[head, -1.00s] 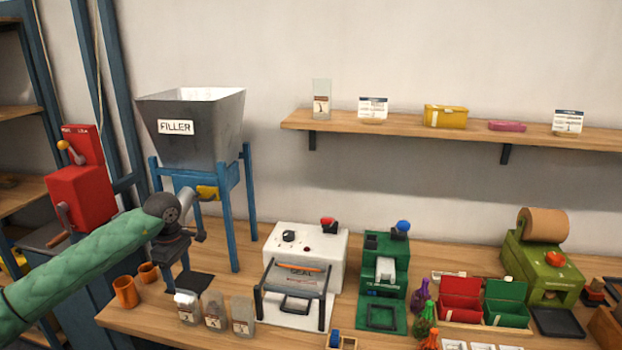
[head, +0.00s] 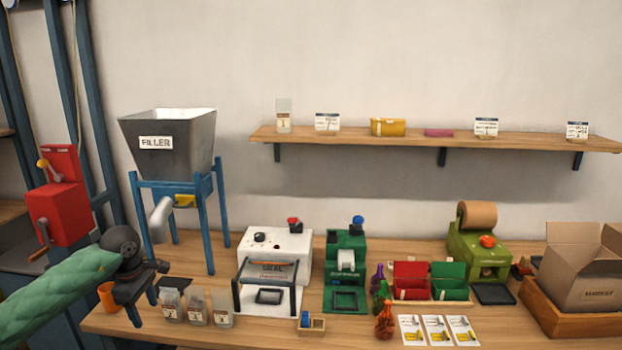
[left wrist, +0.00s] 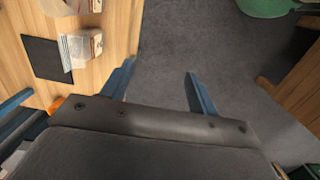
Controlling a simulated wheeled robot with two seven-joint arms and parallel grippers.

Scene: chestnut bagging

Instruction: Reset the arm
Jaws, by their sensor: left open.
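My left arm comes in from the left in the head view, with the left gripper (head: 138,312) low over the table's left front corner. In the left wrist view the two blue fingers of the left gripper (left wrist: 158,90) stand wide apart with nothing between them. Grey floor and the table's edge show beyond them. An orange cup (head: 106,296) is partly hidden beside the gripper. Several clear bags (head: 196,306) stand just to the right of it. My right gripper is not in either view.
The filler hopper (head: 165,150) stands behind my left arm, with a red machine (head: 58,195) to its left. A white sealer (head: 285,245), green press (head: 345,270), red and green bins (head: 412,275) and cardboard box (head: 585,265) occupy the table. Open floor (left wrist: 190,45) lies beyond the table edge.

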